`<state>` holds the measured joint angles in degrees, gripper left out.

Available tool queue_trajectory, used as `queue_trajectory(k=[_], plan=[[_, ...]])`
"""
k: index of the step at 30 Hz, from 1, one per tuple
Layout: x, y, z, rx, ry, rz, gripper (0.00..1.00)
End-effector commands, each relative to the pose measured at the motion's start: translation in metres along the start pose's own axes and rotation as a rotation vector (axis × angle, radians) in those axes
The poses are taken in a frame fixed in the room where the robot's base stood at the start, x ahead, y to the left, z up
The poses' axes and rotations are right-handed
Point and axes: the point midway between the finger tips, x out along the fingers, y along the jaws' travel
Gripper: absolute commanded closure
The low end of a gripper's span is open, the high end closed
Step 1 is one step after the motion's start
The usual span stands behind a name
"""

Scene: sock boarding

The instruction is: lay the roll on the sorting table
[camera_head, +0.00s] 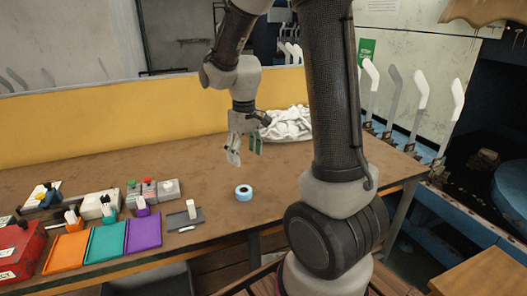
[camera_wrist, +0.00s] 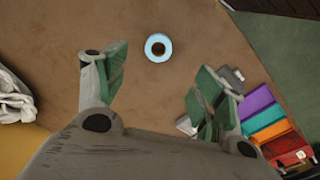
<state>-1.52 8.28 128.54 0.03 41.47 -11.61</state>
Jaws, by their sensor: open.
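The roll (camera_head: 244,193) is a small light-blue ring lying flat on the brown sorting table (camera_head: 285,190), near its front edge. In the wrist view the roll (camera_wrist: 149,52) shows a pale blue rim around a dark core, with bare tabletop around it. My gripper (camera_head: 244,150) is above the table, behind the roll in the head view, fingers pointing down. In the wrist view its green-padded fingers (camera_wrist: 158,88) are spread wide with nothing between them. The roll lies beyond the fingertips and is not touched.
Orange (camera_head: 67,250), teal (camera_head: 105,243) and purple (camera_head: 143,232) trays lie at the left, with a grey tray (camera_head: 185,218) beside them and a red box (camera_head: 20,252). A pile of white socks (camera_head: 290,124) lies at the back. White leg forms (camera_head: 420,90) stand at the right.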

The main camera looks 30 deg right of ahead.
Motion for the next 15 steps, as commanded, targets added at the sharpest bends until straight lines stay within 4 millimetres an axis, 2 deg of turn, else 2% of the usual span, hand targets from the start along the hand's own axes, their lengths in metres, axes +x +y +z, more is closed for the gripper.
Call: queue_trajectory(k=[1,5,6,9,12,15], plan=[[-0.019,-0.001,0.009,0.013,0.028,0.006,0.30],[-0.070,-0.007,0.046,0.065,0.108,0.019,0.30],[-0.085,-0.009,0.061,0.081,0.133,0.023,0.30],[-0.113,-0.016,0.098,0.125,0.196,0.030,0.30],[-0.132,-0.022,0.133,0.164,0.252,0.035,0.30],[-0.141,-0.028,0.160,0.196,0.297,0.038,0.30]])
